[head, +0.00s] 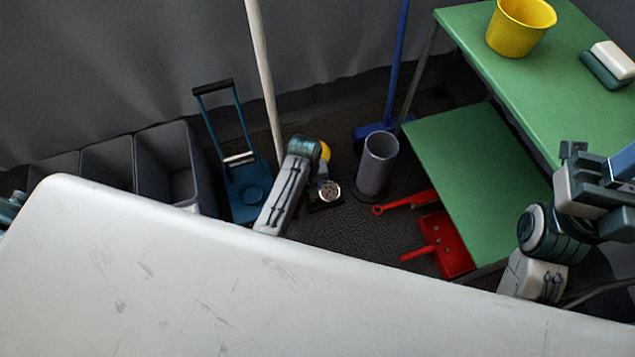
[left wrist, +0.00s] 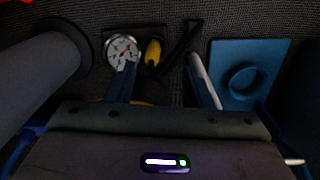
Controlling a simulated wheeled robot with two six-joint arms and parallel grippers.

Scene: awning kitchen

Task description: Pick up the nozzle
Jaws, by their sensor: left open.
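In the left wrist view a small yellow and black piece (left wrist: 153,52) lies beside a round white gauge (left wrist: 122,50). I take it for the nozzle but cannot be sure. A dark curved part (left wrist: 183,42) lies right of it. My left gripper (left wrist: 158,66) is open and empty above these; one fingertip overlaps the gauge, and the yellow piece shows between the fingers. In the head view the gauge (head: 328,190) stands on the floor right of my left arm, with a yellow part (head: 325,151) partly hidden behind the arm. My right gripper (head: 596,190) is above the green bench; its jaws are unclear.
A grey cylinder (head: 377,165) stands just right of the gauge. A blue trolley (head: 247,186) and a white pole (head: 265,80) are to the left. Grey bins (head: 170,160) are farther left. A red dustpan (head: 445,245) lies by the green bench (head: 480,170). A yellow bucket (head: 520,27) stands on the upper shelf.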

